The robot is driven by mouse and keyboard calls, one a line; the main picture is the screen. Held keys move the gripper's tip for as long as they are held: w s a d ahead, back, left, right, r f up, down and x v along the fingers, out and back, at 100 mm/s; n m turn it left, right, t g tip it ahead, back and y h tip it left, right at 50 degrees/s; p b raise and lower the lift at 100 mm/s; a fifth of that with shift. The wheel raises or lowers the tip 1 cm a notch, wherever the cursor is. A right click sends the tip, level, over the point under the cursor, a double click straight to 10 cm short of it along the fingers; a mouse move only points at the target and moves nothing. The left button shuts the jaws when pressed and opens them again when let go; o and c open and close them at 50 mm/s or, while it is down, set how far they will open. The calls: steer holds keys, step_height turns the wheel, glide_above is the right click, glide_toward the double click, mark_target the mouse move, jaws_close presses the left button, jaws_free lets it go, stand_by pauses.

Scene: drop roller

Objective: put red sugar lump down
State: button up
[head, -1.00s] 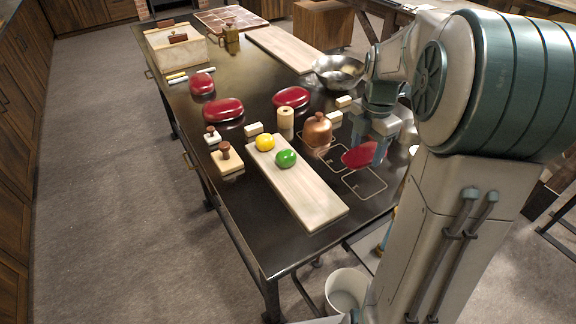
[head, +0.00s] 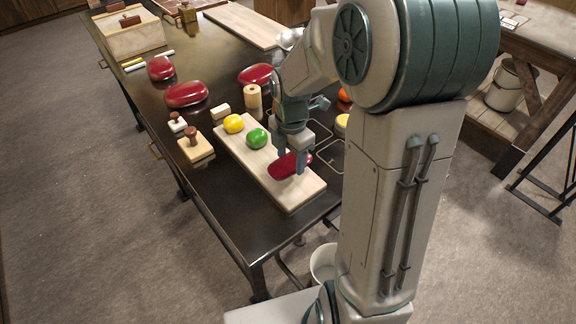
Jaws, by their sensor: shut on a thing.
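My gripper (head: 291,163) is shut on a red, rounded, oblong lump (head: 281,168), with fingers on both sides of it. The lump is over the near end of the pale wooden board (head: 292,197). I cannot tell whether it touches the board or hangs just above it. Similar larger red rounded things lie apart on the dark table: one near the middle (head: 257,74), one at the left (head: 186,94) and one farther back (head: 160,68).
A green ball (head: 257,138) and a yellow ball (head: 233,123) lie on the board's far part. A wooden block with a knob (head: 197,146) stands left of the board, and a pale cylinder (head: 253,98) beyond it.

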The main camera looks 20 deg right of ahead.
mark_target(289, 163)
steer(key=shift+a+f, duration=0.2)
steer(key=shift+a, duration=0.05)
steer(key=shift+f, duration=1.95)
steer(key=shift+f, duration=0.15)
steer(key=o, duration=1)
